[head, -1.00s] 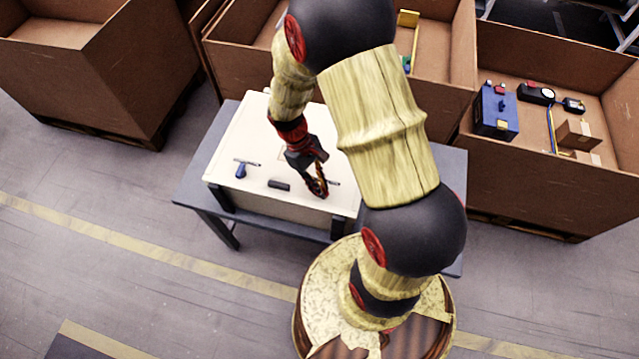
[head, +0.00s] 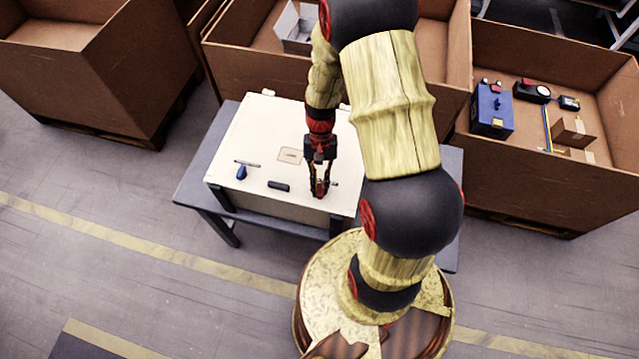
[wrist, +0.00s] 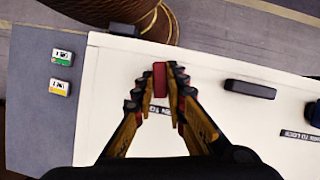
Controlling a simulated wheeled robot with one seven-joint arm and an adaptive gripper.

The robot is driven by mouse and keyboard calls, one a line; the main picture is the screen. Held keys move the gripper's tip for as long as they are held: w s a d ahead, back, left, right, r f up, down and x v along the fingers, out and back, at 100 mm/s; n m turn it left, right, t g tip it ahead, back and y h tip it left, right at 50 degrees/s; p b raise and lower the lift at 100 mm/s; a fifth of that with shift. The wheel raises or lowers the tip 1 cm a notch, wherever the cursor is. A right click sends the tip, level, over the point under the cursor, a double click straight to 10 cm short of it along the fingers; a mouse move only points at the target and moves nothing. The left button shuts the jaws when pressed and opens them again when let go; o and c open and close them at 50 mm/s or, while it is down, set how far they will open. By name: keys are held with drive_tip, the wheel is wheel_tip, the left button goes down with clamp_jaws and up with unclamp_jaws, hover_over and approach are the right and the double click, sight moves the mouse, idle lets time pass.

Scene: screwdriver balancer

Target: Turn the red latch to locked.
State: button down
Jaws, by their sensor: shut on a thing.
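The red latch (wrist: 160,79) shows in the wrist view as a small red block near the edge of a white panel (wrist: 110,95). My gripper (wrist: 160,84) is shut on it, with one finger on each side. In the head view my gripper (head: 319,193) points down at the right front part of the white panel (head: 262,130), and its fingers mostly hide the latch. Dark label text beside the latch is partly covered by my fingers, so I cannot read the latch's position.
A black handle (head: 279,186) and a blue latch (head: 242,172) sit left of my gripper on the panel. The grey table (head: 195,180) extends around it. Two small tags, green (wrist: 61,57) and yellow (wrist: 59,87), lie on the table. Large brown boxes stand behind.

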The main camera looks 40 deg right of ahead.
drive_tip(key=shift+m+t+y, duration=0.3)
drive_tip(key=shift+m, duration=1)
drive_tip(key=c, duration=1.8)
unclamp_jaws()
drive_tip(key=v, duration=1.2)
drive_tip(key=shift+s+d, duration=0.1)
